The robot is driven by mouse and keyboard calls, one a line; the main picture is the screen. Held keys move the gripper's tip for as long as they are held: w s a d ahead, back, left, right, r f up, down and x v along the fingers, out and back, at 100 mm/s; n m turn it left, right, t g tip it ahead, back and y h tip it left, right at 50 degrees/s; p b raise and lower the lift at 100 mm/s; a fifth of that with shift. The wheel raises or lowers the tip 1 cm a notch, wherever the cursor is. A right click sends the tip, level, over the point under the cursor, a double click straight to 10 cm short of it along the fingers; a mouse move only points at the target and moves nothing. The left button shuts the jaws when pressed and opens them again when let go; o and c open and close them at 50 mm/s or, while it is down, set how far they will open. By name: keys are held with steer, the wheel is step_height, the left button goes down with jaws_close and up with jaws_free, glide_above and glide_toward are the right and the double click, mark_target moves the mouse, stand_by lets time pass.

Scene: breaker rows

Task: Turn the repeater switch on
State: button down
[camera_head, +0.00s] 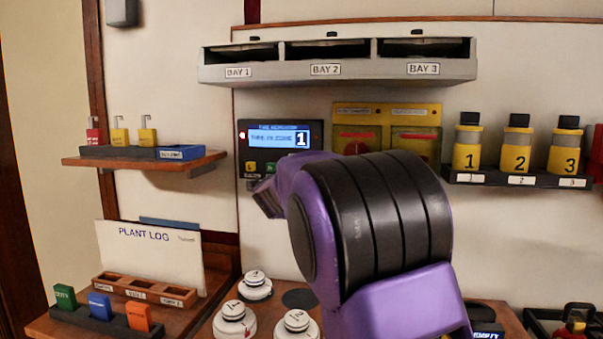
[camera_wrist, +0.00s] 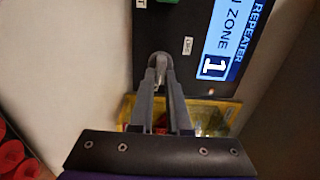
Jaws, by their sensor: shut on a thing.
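The repeater panel (camera_head: 280,132) is a dark box on the wall with a lit blue screen showing a large 1; it also shows rotated in the wrist view (camera_wrist: 185,20). In the wrist view a small grey switch (camera_wrist: 159,62) stands on the panel's dark face beside a small white label. My gripper (camera_wrist: 162,82) is shut on this switch, with its grey fingers close around it. The switch's exact position is hard to read because the fingers cover part of it. In the head view my purple and black arm hides the fingertips and the panel's lower right.
Yellow boxes (camera_head: 385,118) with red parts are mounted right of the panel. The bay shelf (camera_head: 340,70) juts out above. Numbered yellow bottles (camera_head: 517,147) stand on a ledge at right. White round detectors (camera_head: 235,322) sit on the desk below.

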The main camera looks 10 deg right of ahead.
stand_by(0.4)
steer(key=c, duration=0.9)
jaws_free()
steer(key=v, duration=1.7)
steer(key=shift+s, duration=0.2)
